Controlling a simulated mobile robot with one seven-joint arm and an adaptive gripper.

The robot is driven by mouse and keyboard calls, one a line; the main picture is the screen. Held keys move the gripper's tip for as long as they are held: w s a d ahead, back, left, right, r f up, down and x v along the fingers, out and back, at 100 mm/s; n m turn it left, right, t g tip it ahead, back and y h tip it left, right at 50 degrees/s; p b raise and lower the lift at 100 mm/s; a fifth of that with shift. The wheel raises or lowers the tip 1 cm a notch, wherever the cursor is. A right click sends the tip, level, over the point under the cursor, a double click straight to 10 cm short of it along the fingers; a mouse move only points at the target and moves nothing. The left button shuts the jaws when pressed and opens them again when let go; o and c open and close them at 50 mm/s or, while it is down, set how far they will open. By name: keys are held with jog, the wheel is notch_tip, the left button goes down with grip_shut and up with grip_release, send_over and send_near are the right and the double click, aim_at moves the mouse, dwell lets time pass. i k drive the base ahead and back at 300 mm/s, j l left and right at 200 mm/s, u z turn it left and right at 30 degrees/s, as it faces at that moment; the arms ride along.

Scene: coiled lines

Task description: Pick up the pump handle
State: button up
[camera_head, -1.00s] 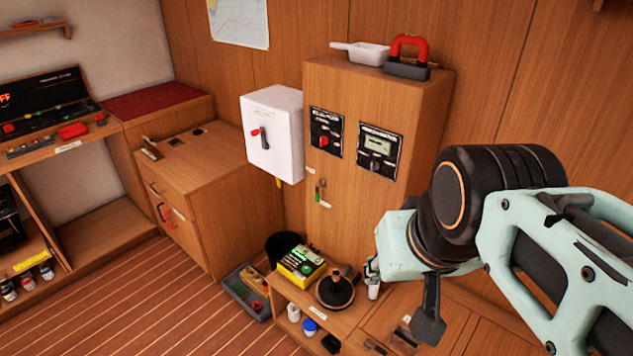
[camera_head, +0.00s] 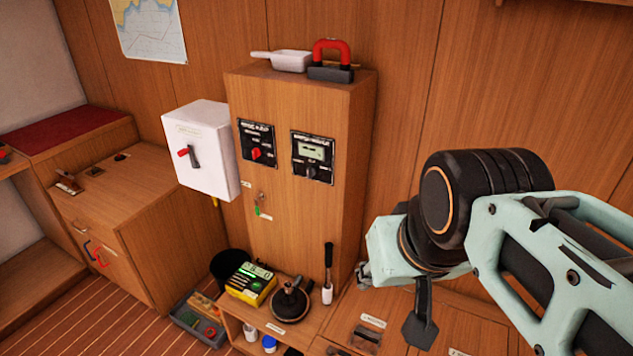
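A slim black upright handle (camera_head: 328,258) stands in a small white holder (camera_head: 327,293) on the low wooden bench, against the tall cabinet. It looks like the pump handle, though I cannot read a label on it. A round black pump-like fitting (camera_head: 290,303) with a short stub sits to its left. My arm reaches in from the right, and its end, with a dark part (camera_head: 421,318) hanging down, is right of the handle and apart from it. The fingertips are not clearly shown, so I cannot tell whether my gripper is open or shut.
A yellow device (camera_head: 251,284) sits on the bench left of the black fitting. A grey tray (camera_head: 196,325) and a black bin (camera_head: 229,266) stand on the floor. The tall cabinet (camera_head: 290,215) rises behind, with a white switch box (camera_head: 203,150) to its left.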

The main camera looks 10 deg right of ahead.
aim_at(330, 247)
jog(key=l+u, duration=0.4)
jog(key=l, duration=0.45)
jog(key=j+z, duration=0.5)
jog(key=j, duration=0.55)
jog(key=k, duration=0.75)
jog(key=i+j, duration=0.25)
jog(key=i, duration=0.15)
jog(key=i+j+u, duration=0.15)
jog(key=i+j, duration=0.35)
jog(key=i, duration=0.3)
jog(key=j+u, duration=0.05)
